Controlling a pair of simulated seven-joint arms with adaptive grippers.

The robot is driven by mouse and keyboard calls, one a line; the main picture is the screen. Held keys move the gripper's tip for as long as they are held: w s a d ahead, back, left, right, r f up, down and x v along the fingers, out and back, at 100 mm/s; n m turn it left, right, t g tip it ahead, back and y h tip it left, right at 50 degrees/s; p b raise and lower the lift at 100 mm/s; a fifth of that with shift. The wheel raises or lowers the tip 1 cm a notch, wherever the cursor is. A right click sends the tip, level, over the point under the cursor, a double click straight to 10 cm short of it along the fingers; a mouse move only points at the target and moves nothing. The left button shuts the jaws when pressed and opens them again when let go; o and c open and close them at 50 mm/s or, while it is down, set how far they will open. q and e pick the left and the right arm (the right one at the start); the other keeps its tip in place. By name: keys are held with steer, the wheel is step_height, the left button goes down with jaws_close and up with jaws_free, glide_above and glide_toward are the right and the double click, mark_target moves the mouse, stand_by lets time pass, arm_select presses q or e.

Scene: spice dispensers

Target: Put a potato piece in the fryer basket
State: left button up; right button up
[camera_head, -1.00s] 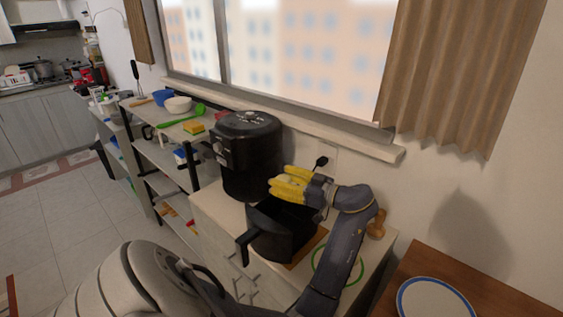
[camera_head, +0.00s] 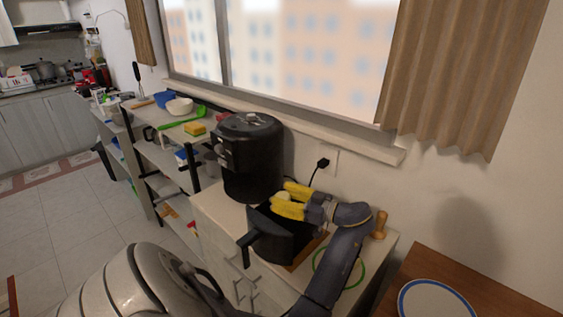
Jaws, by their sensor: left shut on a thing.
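The black fryer basket (camera_head: 268,243) stands on the white cabinet, its handle pointing to the lower left. My left gripper (camera_head: 284,200) has yellow fingers and is over the basket's opening, at about rim height. It is shut on a small pale potato piece (camera_head: 283,196), of which only a bit shows between the fingers. The gripper and arm hide part of the basket's inside and its far rim. The black air fryer body (camera_head: 250,165) stands just behind and left of the basket. My right gripper is not in view.
A wooden board (camera_head: 307,252) shows under the basket, with a green ring (camera_head: 337,268) to its right. A plate (camera_head: 433,302) lies on the brown table at right. A shelf with a yellow sponge (camera_head: 195,129) and bowls stands at left. The wall and window ledge bound the back.

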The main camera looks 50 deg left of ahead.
arm_select(q)
steer(key=o, duration=1.3)
steer(key=shift+c, duration=0.2)
steer(key=v, duration=0.7)
steer(key=shift+d, duration=0.25)
steer(key=shift+w, duration=0.1)
